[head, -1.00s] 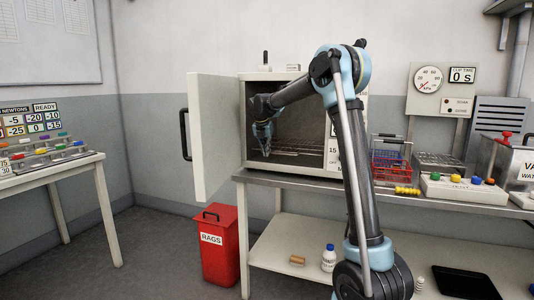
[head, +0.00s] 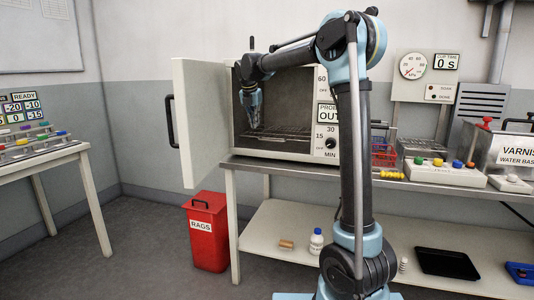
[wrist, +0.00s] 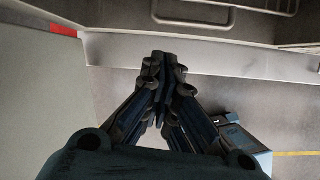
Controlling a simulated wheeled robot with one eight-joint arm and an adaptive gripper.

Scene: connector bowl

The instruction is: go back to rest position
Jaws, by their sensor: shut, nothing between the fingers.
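My gripper (head: 254,119) hangs down in front of the open cabinet, at the mouth of its chamber. In the wrist view my gripper (wrist: 163,65) has its fingertips together with nothing between them. My arm rises from the lower right, bends at the top and reaches left to the cabinet. The oven-like cabinet (head: 328,95) stands on the bench with its white door (head: 206,125) swung wide open to the left. A wire rack (head: 285,137) inside looks empty where I can see it; my arm hides part of the cabinet front.
A red rags bin (head: 208,235) stands on the floor below the door. A red basket (head: 384,155) and a varnish tank (head: 510,150) are on the bench at right. A table (head: 40,160) is at left.

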